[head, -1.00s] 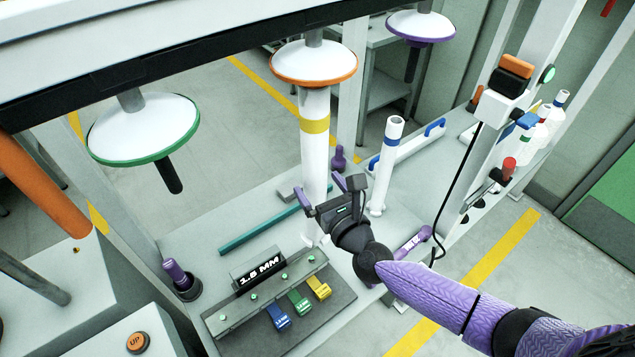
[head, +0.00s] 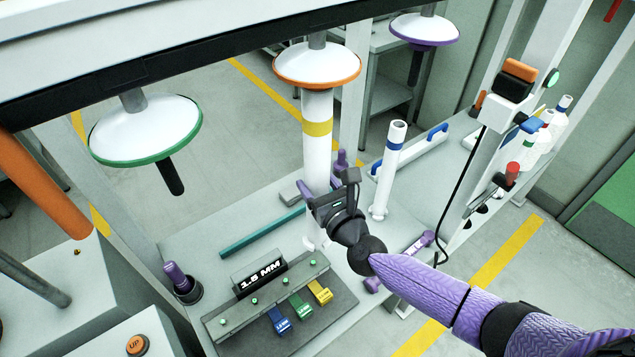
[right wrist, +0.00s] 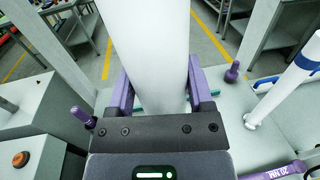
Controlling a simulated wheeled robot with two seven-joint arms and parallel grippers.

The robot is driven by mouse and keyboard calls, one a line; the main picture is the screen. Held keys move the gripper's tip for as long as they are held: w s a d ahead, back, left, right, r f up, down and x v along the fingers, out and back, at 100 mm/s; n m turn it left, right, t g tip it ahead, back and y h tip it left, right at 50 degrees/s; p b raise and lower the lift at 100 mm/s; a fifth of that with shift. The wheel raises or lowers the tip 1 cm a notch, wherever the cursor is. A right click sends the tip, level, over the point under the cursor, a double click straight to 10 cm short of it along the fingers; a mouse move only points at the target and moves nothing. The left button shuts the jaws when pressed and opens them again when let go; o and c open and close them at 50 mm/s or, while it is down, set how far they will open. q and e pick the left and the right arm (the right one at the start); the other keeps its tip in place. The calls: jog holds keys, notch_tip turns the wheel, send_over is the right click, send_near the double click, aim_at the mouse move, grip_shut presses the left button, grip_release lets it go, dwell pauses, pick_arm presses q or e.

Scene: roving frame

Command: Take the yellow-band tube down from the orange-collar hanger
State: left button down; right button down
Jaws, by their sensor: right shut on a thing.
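The yellow-band tube (head: 318,150) is white with a yellow band near its top. It hangs upright under the orange-collar hanger (head: 316,66), its top end against the hanger's underside. My right gripper (head: 318,190) is shut on the tube's lower part. In the right wrist view the white tube (right wrist: 150,50) stands between the two purple fingers of the gripper (right wrist: 160,92). The tube's lower end is partly hidden behind the gripper in the head view. My left gripper is not in view.
A green-collar hanger (head: 146,130) is at left and a purple-collar hanger (head: 424,30) at right, both without tubes. A blue-band tube (head: 389,170) stands on the bench right of my gripper. A "1.5 MM" display block (head: 261,274) and coloured tabs stand in front.

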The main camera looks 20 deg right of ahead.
jog(key=shift+r, duration=0.1)
jog(key=shift+r+p, duration=0.45)
jog(key=shift+p, duration=0.05)
jog(key=shift+f, duration=0.1)
notch_tip(320, 180, down, 11)
jog(key=b, duration=1.1)
